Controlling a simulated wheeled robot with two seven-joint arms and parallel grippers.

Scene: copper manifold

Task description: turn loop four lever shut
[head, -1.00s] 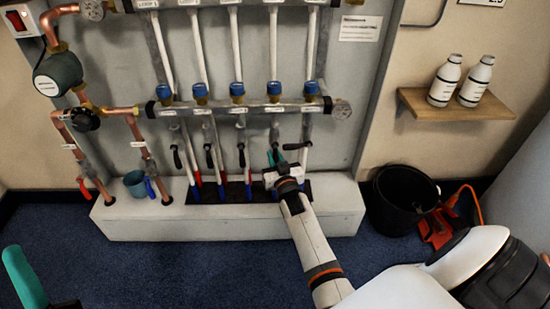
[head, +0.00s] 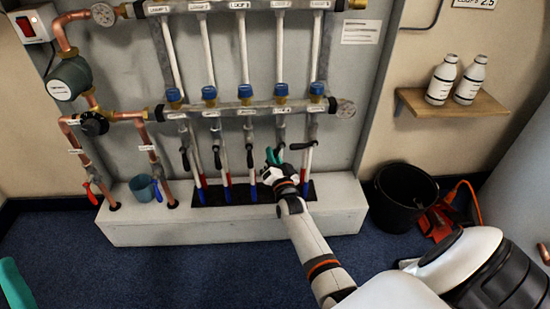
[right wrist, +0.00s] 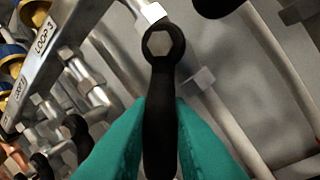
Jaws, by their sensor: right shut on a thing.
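The loop four lever is a black handle (right wrist: 160,120) with a round eye over a metal nut at its pivot. In the right wrist view it stands between the teal fingers of my right gripper (right wrist: 160,140), which are shut on it. In the head view this gripper (head: 274,156) is at the fourth valve from the left, on the lower manifold bar's outlets, and hides most of the lever. The lever lies at an angle to the pipe. Only a teal part of my left gripper (head: 14,285) shows at the lower left corner, away from the panel.
The fifth lever (head: 302,146) lies crosswise close to the right of my gripper. The levers of loops one to three (head: 249,157) hang down along their pipes. A white plinth (head: 235,229) is below.

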